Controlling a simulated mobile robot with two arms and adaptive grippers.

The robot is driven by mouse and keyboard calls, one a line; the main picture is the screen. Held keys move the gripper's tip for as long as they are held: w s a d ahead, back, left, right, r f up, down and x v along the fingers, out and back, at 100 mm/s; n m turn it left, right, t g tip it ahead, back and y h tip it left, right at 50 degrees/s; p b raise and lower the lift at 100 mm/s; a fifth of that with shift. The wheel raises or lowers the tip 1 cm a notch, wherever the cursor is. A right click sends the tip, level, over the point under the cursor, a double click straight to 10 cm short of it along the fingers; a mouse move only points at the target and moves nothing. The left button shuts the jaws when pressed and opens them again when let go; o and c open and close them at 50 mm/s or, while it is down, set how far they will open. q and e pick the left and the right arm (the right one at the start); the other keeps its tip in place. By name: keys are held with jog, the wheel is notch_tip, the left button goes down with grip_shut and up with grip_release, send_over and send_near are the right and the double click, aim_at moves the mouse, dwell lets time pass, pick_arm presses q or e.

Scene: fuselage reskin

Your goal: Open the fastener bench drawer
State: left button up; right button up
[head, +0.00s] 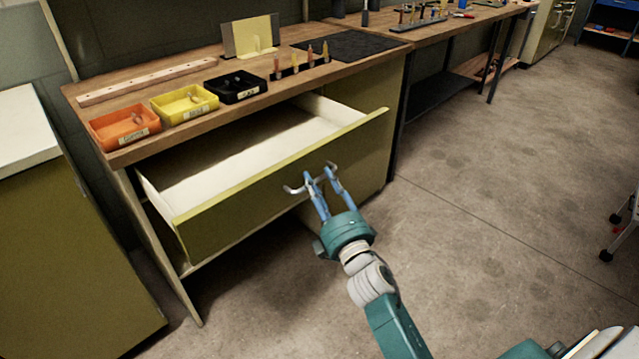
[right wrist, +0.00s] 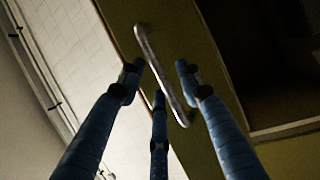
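The fastener bench drawer (head: 240,212) has an olive front and a pale, empty-looking interior. It stands pulled well out from under the wooden bench top. Its metal bar handle (head: 293,190) is on the front face and also shows in the right wrist view (right wrist: 160,72). My right gripper (head: 320,176) is at the handle, with its blue fingers spread apart. In the right wrist view, the fingertips (right wrist: 158,70) lie on either side of the bar with gaps showing. Contact with the bar cannot be made out. My left gripper is not in view.
Orange (head: 124,127), yellow (head: 184,103) and black (head: 235,87) bins stand on the bench top (head: 150,85) above the drawer. An olive cabinet (head: 70,250) with a white top is at the left. The concrete floor (head: 480,200) right of the bench is clear.

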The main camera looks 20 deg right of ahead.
jog(key=shift+s, duration=0.1)
jog(key=s+f, duration=0.2)
jog(key=s, duration=0.9)
jog(key=shift+s+a, duration=0.25)
jog(key=shift+s, duration=0.05)
